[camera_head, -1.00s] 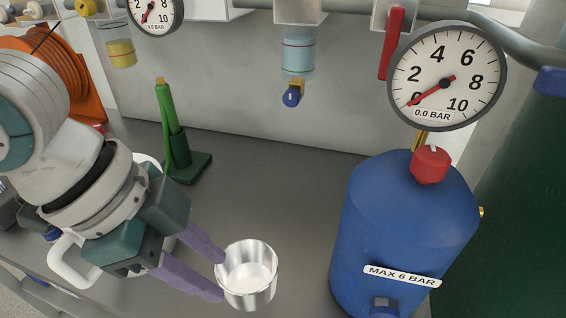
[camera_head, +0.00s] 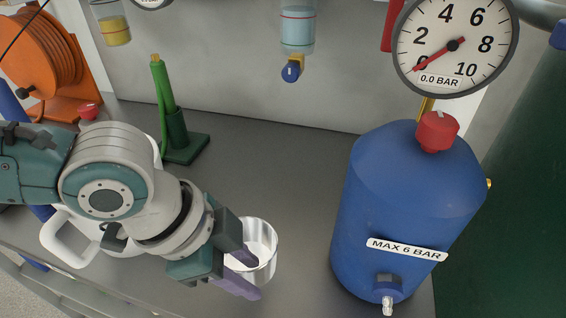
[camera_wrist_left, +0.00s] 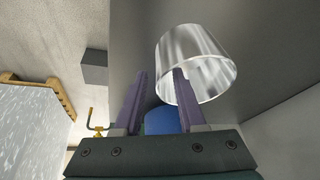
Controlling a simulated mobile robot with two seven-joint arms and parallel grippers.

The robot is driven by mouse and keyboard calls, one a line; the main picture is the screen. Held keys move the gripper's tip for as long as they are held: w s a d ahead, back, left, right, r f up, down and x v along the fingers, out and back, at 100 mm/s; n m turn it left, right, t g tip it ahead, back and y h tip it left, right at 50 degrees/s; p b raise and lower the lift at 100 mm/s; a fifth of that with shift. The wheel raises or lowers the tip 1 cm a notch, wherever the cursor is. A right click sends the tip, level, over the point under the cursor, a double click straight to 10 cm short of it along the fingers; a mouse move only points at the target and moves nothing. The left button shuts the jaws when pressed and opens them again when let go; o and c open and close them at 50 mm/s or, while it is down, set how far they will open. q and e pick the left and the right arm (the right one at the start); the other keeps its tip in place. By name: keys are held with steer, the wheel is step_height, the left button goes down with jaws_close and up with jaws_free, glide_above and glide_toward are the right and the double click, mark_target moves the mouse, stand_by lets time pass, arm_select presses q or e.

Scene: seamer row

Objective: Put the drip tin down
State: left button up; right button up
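The drip tin (camera_head: 266,247), a shiny open metal cup, stands upright on the grey bench in the head view, left of the blue tank. My left gripper (camera_head: 250,275) is at its near left side, with its two purple fingers apart. One finger overlaps the tin's mouth and the other lies outside, nearer the front. Whether a finger touches the tin I cannot tell. My right gripper is not in view.
The blue tank (camera_head: 405,205) with a red knob and gauge (camera_head: 455,45) stands right of the tin. A green stand (camera_head: 180,135) is behind, and an orange hose reel (camera_head: 45,50) is at far left. A white handled item (camera_head: 62,240) lies under my arm. Bench between stand and tank is clear.

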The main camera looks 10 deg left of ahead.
arm_select(q)
steer(key=shift+c, duration=0.4)
jaws_close()
stand_by(0.9)
